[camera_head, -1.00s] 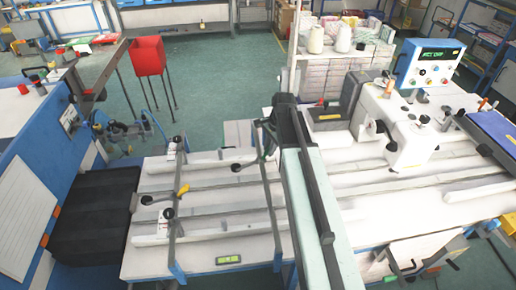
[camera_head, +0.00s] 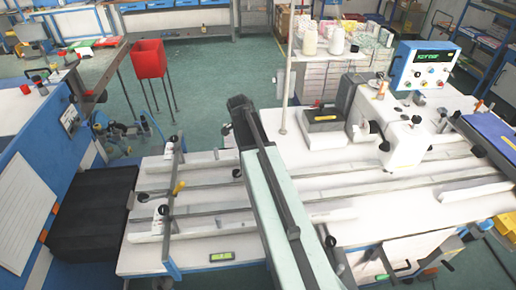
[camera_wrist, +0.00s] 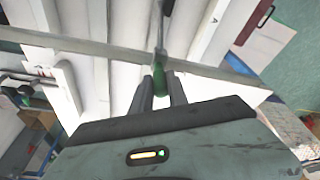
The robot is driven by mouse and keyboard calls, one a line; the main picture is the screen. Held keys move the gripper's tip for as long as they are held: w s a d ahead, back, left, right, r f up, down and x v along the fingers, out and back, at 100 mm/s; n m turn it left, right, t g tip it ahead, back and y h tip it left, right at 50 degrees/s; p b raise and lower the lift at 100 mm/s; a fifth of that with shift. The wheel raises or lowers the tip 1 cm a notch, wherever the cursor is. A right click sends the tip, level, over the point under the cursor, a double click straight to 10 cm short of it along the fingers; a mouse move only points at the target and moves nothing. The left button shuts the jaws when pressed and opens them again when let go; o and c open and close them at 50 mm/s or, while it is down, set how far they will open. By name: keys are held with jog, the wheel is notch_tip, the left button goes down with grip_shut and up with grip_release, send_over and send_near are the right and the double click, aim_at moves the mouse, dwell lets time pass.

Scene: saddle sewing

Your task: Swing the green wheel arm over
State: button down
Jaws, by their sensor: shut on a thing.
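My gripper (camera_wrist: 161,92) is in the lower middle of the wrist view. Its two dark fingers are shut around the green end of the wheel arm (camera_wrist: 161,81). From there a thin dark rod runs up the picture, past a pale crossbar and over the white table slats. The rod's far end is cut off at the top edge. In the head view my own arm covers the middle of the sewing table (camera_head: 200,262), and neither the gripper tips nor the green wheel arm can be made out.
A second crossbar with a yellow handle (camera_head: 179,187) spans the table's left part. The white sewing machine head (camera_head: 404,145) and its control box (camera_head: 425,65) stand to the right. A black block (camera_head: 92,213) lies left of the table. A red bin (camera_head: 149,60) stands behind on thin legs.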

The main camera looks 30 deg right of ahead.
jog(key=c, duration=1.3)
grip_release()
jog(key=shift+s+d, duration=0.1)
jog(key=shift+r, duration=0.1)
jog(key=p+v, duration=0.7)
jog(key=shift+r+p, duration=0.3)
